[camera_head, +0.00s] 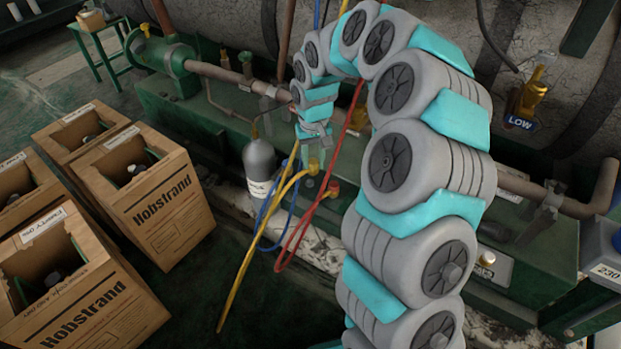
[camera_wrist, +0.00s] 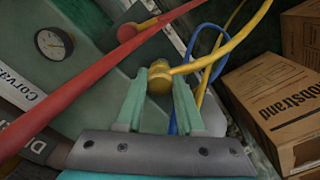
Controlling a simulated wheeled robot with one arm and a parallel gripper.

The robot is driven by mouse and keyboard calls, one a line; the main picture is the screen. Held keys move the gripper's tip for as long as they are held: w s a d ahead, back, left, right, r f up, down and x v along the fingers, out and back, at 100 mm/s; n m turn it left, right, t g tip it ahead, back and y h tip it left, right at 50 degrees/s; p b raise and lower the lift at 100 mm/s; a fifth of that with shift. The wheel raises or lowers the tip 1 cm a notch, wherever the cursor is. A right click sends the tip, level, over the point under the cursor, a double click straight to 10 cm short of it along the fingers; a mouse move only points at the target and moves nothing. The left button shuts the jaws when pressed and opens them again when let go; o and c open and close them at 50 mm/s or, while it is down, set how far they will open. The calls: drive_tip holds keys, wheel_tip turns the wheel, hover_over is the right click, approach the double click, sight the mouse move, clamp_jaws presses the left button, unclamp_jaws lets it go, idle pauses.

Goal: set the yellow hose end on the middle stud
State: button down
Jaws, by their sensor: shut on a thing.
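My gripper (camera_wrist: 158,90) is shut on the yellow hose end (camera_wrist: 160,75), a brass-yellow fitting between the two green fingertips in the wrist view. The yellow hose (camera_wrist: 235,40) runs from it to the upper right. In the head view my gripper (camera_head: 312,148) is near the picture's middle, with the yellow hose end (camera_head: 313,166) at its tips and the hose hanging to the lower left. I cannot make out the middle stud in either view. Whether the hose end touches anything below is hidden.
A red hose (camera_head: 300,232) and a blue hose (camera_head: 264,215) hang close by. A grey cylinder (camera_head: 259,165) stands left of my gripper. The red hose (camera_wrist: 90,85) crosses the wrist view near a gauge (camera_wrist: 54,43). Cardboard boxes (camera_head: 160,205) stand at left; a LOW label (camera_head: 520,123) is at right.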

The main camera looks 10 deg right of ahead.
sight(310, 180)
drive_tip(key=shift+w+a+f+n+b, duration=0.1)
drive_tip(key=shift+w+f+n+b, duration=0.25)
drive_tip(key=shift+f+n, duration=0.5)
drive_tip(key=shift+w+a+f+n+b, duration=0.1)
drive_tip(key=shift+w+f+n+b, duration=0.25)
drive_tip(key=shift+f+n, duration=0.45)
drive_tip(key=shift+w+a+f+n+b, duration=0.1)
drive_tip(key=shift+w+f+n+b, duration=0.35)
drive_tip(key=shift+n, duration=0.7)
drive_tip(key=shift+s+f, duration=0.25)
drive_tip(key=shift+f, duration=0.75)
idle(0.7)
drive_tip(key=shift+c, duration=2.2)
unclamp_jaws()
wheel_tip(310, 180, up, 8)
drive_tip(key=s+a+r+m, duration=0.1)
drive_tip(key=s+r, duration=0.3)
drive_tip(key=s, duration=0.5)
drive_tip(key=s+r+m, duration=0.1)
drive_tip(key=s+r, duration=0.3)
drive_tip(key=s, duration=0.6)
drive_tip(key=s+d+m+g, duration=0.1)
drive_tip(key=s+m, duration=0.2)
drive_tip(key=s, duration=1.8)
drive_tip(key=shift+s+d+f+m+g, duration=0.25)
drive_tip(key=shift+d+f+m+g, duration=0.05)
drive_tip(key=shift+f+m+g, duration=0.1)
